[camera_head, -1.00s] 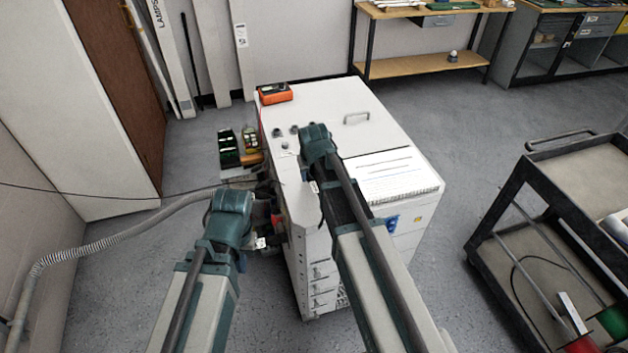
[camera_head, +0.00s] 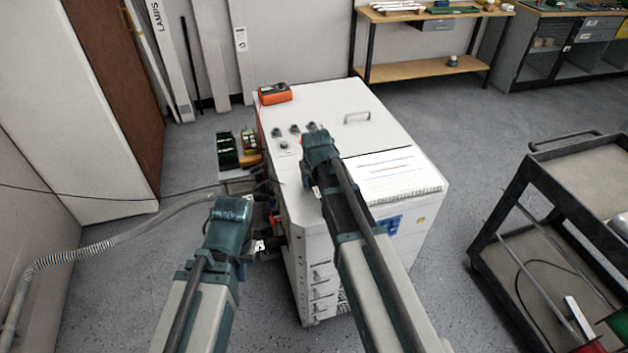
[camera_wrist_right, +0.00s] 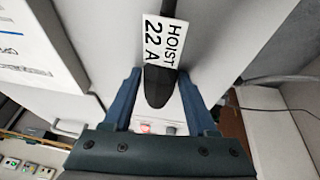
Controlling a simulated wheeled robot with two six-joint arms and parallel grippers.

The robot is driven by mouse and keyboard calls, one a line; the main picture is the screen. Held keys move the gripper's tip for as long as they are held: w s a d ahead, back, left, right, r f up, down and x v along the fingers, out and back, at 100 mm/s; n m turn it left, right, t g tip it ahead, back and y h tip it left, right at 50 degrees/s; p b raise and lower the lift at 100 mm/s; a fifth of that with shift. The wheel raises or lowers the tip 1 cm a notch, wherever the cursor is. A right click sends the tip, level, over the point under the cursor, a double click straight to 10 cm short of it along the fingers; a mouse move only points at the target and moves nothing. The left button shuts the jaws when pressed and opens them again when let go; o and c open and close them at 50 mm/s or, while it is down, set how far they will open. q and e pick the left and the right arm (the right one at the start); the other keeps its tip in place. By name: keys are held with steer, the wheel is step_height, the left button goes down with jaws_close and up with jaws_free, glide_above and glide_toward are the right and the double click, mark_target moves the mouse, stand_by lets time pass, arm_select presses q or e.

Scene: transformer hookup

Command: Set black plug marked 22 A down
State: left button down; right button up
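The black plug (camera_wrist_right: 159,86) carries a white label reading HOIST 22 A (camera_wrist_right: 163,42) in the right wrist view. Its black cable runs off at the top of that view. My right gripper (camera_wrist_right: 162,95) has its two blue fingers on either side of the plug, with a narrow gap showing on both sides. The plug is over the white cabinet (camera_head: 325,100); whether it touches a surface is unclear. In the head view my right arm hides the plug. My left gripper (camera_head: 262,244) is at the cabinet's left side, its fingers too hidden to read.
A grey corrugated hose (camera_head: 110,240) runs left. A dark cart (camera_head: 540,180) stands right, with free floor between.

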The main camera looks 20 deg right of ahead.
mark_target(315, 191)
steer(key=shift+o, duration=0.9)
steer(key=shift+a, duration=0.1)
steer(key=shift+r, duration=0.2)
steer(key=d+p+v, duration=0.1)
steer(key=p+v, duration=1.1)
steer(key=s+a+n+g, duration=0.1)
steer(key=s+a+g, duration=0.1)
steer(key=s+a, duration=0.4)
steer(key=s+a+f+n+g, duration=0.1)
steer(key=s+a, duration=0.6)
steer(key=s, duration=0.7)
steer(key=shift+s+f+n+g+h+b, duration=0.35)
steer(key=shift+n+g, duration=0.25)
steer(key=shift+g, duration=0.3)
